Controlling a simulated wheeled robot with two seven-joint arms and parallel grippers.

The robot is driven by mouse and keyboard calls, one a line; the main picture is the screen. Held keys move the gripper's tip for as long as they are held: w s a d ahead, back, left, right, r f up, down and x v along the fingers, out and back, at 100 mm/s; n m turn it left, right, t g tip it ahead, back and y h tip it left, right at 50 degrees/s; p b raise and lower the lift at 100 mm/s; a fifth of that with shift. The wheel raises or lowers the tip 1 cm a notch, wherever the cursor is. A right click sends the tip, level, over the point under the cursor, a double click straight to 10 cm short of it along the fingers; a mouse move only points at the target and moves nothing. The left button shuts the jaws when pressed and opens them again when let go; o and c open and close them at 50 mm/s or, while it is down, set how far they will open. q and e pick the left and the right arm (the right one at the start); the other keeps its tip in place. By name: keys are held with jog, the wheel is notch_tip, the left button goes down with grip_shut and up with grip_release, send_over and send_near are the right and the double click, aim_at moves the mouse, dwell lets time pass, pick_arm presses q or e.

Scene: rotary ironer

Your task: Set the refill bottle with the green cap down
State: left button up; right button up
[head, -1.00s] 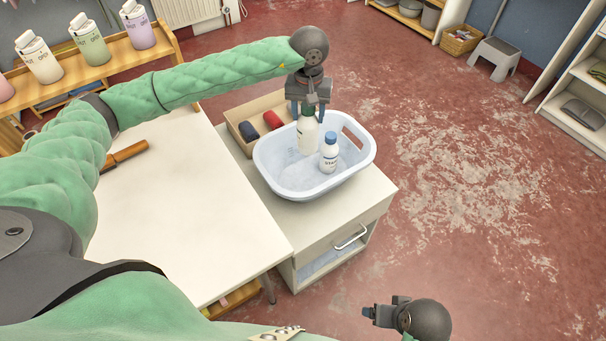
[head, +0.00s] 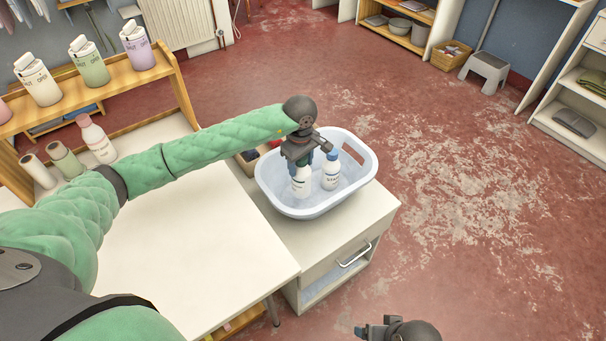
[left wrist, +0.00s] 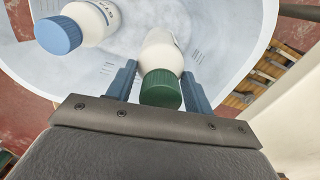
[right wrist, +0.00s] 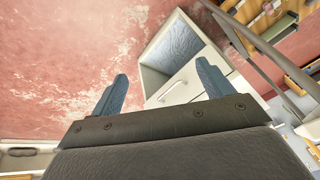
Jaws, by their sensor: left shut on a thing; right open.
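The refill bottle with the green cap (head: 301,184) is white with a label and is upright or nearly so inside the pale blue basin (head: 299,211). My left gripper (head: 298,160) is above it, shut on it near the cap; the left wrist view shows the green cap (left wrist: 161,88) between the two fingers. I cannot tell whether its base touches the basin floor. A white bottle with a blue cap (head: 331,177) stands close beside it, to the right. My right gripper (right wrist: 160,88) is open and empty, low in the head view.
The basin stands on a white drawer cabinet (head: 345,226) beside the white table (head: 200,245). Several bottles stand on the wooden shelf (head: 160,75) at the left.

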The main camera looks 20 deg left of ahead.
pick_arm(q)
jog(key=shift+f+p, duration=0.4)
jog(key=shift+f, duration=1.95)
pick_arm(e)
jog(key=shift+s+d+r, duration=0.1)
jog(key=shift+d+r, duration=0.25)
jog(key=shift+r, duration=0.2)
jog(key=shift+d+r, duration=0.35)
jog(key=shift+r, duration=0.2)
pick_arm(q)
jog(key=shift+f, duration=0.1)
pick_arm(e)
jog(key=shift+a+f, duration=0.1)
jog(key=shift+f, duration=0.15)
pick_arm(q)
jog(key=o, duration=1.2)
jog(key=shift+o, duration=0.2)
pick_arm(e)
jog(key=shift+s+f, duration=0.1)
pick_arm(q)
jog(key=shift+r, duration=0.2)
pick_arm(e)
jog(key=shift+s, duration=0.1)
